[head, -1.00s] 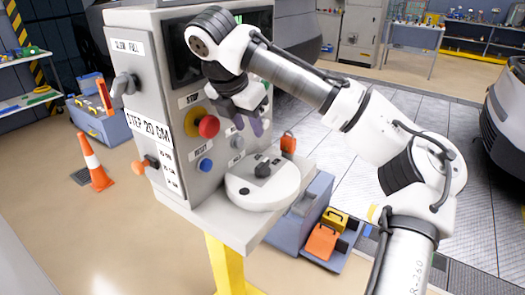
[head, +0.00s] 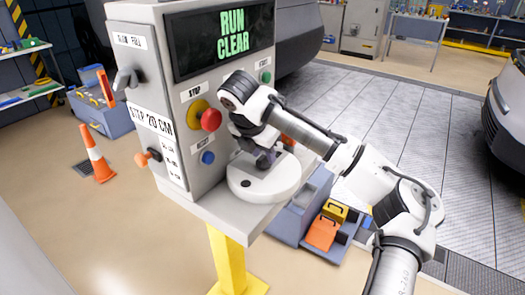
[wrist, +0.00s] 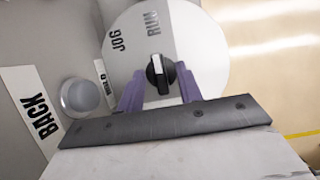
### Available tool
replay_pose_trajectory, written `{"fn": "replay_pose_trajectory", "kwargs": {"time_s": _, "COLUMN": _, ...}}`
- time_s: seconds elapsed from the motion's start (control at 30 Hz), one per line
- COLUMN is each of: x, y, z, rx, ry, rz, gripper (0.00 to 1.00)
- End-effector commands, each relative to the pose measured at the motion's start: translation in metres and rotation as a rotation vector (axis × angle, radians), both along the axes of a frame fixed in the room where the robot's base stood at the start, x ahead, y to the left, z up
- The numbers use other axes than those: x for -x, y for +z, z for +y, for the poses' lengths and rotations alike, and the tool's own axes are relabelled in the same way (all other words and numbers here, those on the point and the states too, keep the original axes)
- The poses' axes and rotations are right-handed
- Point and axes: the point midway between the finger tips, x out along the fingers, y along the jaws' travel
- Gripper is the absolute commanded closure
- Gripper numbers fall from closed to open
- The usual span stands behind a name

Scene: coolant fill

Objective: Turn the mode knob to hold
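The mode knob (wrist: 160,76) is black with a white pointer line, in the middle of a round dial (wrist: 205,50) marked JOG and RUN in the wrist view. Its pointer faces up the picture, toward RUN. In the head view my gripper (head: 266,160) is low over the pale round dial (head: 262,188) and hides the knob. The screen (head: 222,40) reads RUN CLEAR.
A red stop button (head: 211,119), a blue button (head: 208,158) and a green button (head: 266,77) are on the panel near my arm. In the wrist view a grey button (wrist: 80,95) stands left of the dial, near a BACK label. An orange cone (head: 97,160) stands on the floor.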

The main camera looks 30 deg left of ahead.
Motion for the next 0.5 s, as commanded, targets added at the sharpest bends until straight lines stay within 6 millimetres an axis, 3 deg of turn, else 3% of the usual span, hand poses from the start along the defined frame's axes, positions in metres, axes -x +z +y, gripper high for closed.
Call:
{"fn": "replay_pose_trajectory", "kwargs": {"time_s": 0.27, "x": -0.0007, "y": -0.0017, "z": -0.0001, "rx": 0.000, "ry": 0.000, "rz": 0.000, "gripper": 0.65}}
{"fn": "replay_pose_trajectory", "kwargs": {"time_s": 0.5, "x": -0.0006, "y": -0.0015, "z": -0.0001, "rx": 0.000, "ry": 0.000, "rz": 0.000, "gripper": 0.95}}
